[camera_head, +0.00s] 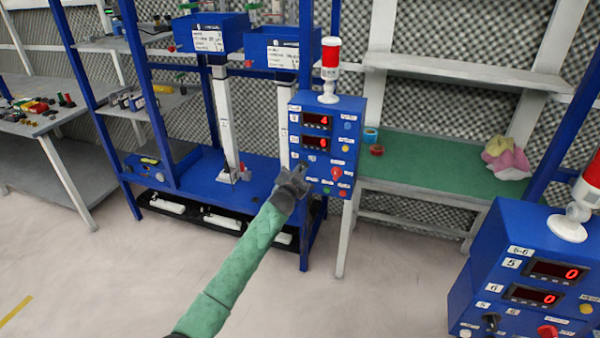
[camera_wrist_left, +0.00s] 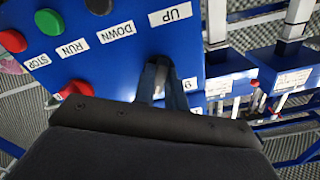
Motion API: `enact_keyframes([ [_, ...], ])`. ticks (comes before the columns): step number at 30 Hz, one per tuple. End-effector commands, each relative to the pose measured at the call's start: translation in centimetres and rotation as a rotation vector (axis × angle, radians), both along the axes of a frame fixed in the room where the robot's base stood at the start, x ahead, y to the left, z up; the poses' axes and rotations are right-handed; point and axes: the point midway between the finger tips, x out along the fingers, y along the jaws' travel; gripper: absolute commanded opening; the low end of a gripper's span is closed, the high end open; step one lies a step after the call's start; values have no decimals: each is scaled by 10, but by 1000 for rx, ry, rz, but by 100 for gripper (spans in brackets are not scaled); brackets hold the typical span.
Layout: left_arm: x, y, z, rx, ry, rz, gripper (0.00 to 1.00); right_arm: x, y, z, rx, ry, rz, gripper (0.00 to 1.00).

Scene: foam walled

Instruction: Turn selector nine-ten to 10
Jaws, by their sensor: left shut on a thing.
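A blue control box (camera_head: 350,112) with two red displays stands upright on a blue frame in the head view. My left gripper (camera_head: 300,176) is at the lower left of its panel. In the left wrist view its two dark fingers (camera_wrist_left: 164,88) are shut on a selector knob, which they mostly hide. The panel (camera_wrist_left: 120,68) appears upside down there, with UP, DOWN, RUN and STOP labels. A small numbered label sits beside the fingers. Which way the knob points cannot be told. My right gripper is not in view.
A green button (camera_wrist_left: 49,22) and a red button (camera_wrist_left: 12,41) sit on the panel. A red and white beacon (camera_head: 329,70) tops the box. A second blue control box (camera_head: 525,275) stands at the right. A green-topped bench (camera_head: 440,160) is behind. The floor in front is clear.

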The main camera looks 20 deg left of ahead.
Motion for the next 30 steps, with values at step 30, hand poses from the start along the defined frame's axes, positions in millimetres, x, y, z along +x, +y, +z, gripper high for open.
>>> enact_keyframes([
  [30,-1,0,0,34,-1,0,35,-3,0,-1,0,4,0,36],
])
